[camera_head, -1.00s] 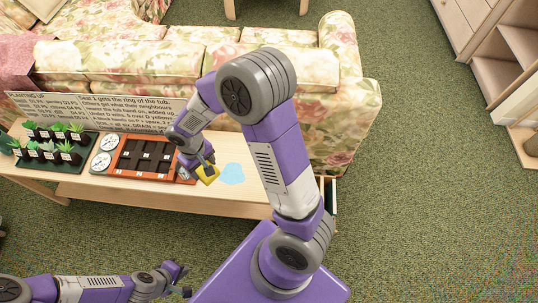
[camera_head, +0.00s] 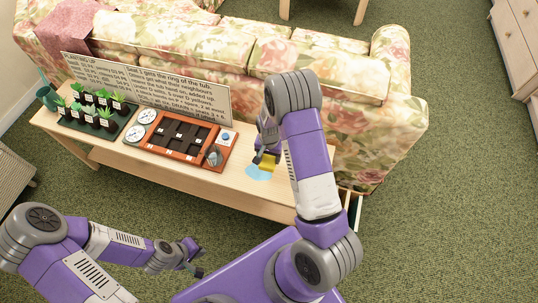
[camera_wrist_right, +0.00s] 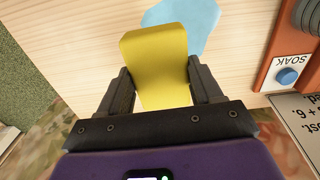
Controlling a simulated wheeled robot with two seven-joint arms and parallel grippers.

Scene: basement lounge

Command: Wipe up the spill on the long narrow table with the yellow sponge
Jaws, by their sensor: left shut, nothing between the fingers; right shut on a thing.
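The long narrow table (camera_head: 232,192) is light wood and stands along the back of the sofa. A pale blue spill (camera_head: 257,174) lies on its top toward the right end; it also shows in the right wrist view (camera_wrist_right: 203,22). My right gripper (camera_head: 262,154) is shut on the yellow sponge (camera_head: 267,162), which covers part of the spill from view. In the right wrist view the sponge (camera_wrist_right: 156,62) stands out between the two fingers, overlapping the spill's edge. I cannot tell whether it touches the tabletop. My left gripper (camera_head: 197,266) is shut and empty, off the table's front side.
An orange-framed board (camera_head: 176,150) with dark panels and a blue "SOAK" button (camera_head: 227,136) sits left of the spill. Farther left are white dials and a tray of potted plants (camera_head: 92,114). A text sign (camera_head: 150,92) stands along the table's back edge, before the floral sofa (camera_head: 350,100).

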